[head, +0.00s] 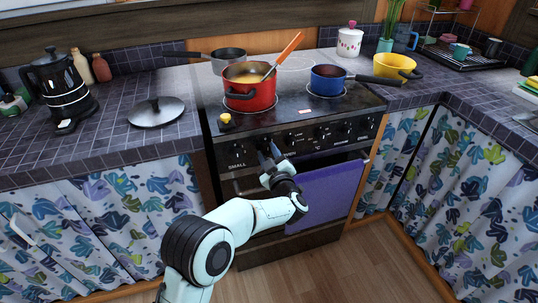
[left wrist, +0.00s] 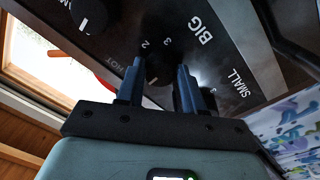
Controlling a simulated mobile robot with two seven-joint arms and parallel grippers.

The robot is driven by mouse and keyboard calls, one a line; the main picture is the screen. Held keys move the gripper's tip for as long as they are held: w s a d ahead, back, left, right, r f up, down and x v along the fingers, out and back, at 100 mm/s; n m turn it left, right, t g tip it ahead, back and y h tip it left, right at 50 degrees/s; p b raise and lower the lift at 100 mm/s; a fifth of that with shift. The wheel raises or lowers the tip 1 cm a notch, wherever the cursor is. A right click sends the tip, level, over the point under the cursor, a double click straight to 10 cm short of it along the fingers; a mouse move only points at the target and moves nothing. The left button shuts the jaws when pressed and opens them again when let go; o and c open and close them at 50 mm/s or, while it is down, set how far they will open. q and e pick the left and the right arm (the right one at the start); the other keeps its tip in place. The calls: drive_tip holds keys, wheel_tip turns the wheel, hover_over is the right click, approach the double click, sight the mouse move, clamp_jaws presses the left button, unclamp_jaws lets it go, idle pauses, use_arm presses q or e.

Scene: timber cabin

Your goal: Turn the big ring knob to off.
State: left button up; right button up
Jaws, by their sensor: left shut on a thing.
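The big ring knob (left wrist: 158,68) is a dark round knob on the stove's black front panel (left wrist: 215,60). The panel carries the words BIG and SMALL, and the numerals 2 and 3 show beside the knob. My left gripper (left wrist: 160,73) has one finger on each side of this knob and is shut on it. In the head view my left gripper (head: 268,150) reaches the left part of the stove front and hides most of the knob. I cannot tell the knob's exact setting. My right gripper is not in view.
Other knobs (head: 320,131) line the panel to the right. On the stove stand a red pot (head: 249,96) with an orange-handled utensil, a blue pan (head: 328,79) and a grey pan (head: 228,57). A purple towel (head: 328,195) hangs on the oven front below. The floor in front is clear.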

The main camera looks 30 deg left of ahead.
use_arm(q)
drive_tip(key=o, duration=1)
drive_tip(key=shift+o, duration=0.2)
drive_tip(key=p+v, duration=0.2)
drive_tip(key=v, duration=1.1)
drive_tip(key=shift+s, duration=0.15)
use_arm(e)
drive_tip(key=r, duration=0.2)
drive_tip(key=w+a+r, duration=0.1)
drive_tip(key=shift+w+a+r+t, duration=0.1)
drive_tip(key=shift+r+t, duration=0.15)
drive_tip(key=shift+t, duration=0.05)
use_arm(q)
drive_tip(key=shift+d, duration=0.15)
